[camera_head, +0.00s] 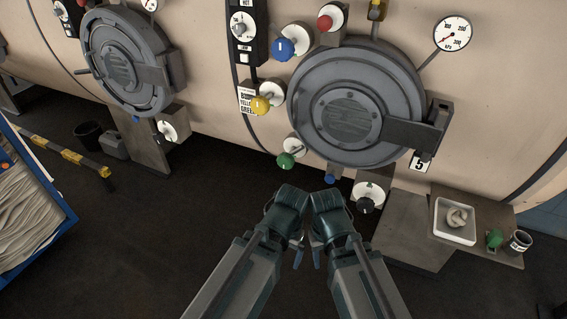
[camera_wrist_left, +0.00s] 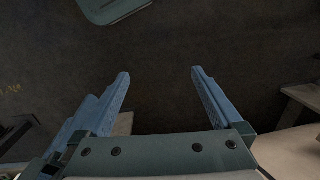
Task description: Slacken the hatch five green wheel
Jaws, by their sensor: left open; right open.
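Hatch five is the round grey door (camera_head: 350,115) on the cream vessel, with a "5" plate (camera_head: 420,164) at its lower right. The green wheel (camera_head: 286,161) sits at the hatch's lower left, below a pale round dial plate (camera_head: 294,148). My left gripper (camera_head: 299,258) and right gripper (camera_head: 316,258) hang close together below the hatch, apart from the green wheel, which is up and to their left. In the left wrist view, my left gripper (camera_wrist_left: 160,74) is open with nothing between its fingers. My right gripper's fingers are small and partly hidden in the head view.
Blue (camera_head: 283,47), yellow (camera_head: 261,105) and red (camera_head: 325,23) knobs surround the hatch, with a black knob (camera_head: 367,204) below. A shelf at right holds a white tray (camera_head: 440,232), a green object (camera_head: 494,238) and a mug (camera_head: 520,241). A blue-framed cart (camera_head: 62,222) stands left. The floor between is clear.

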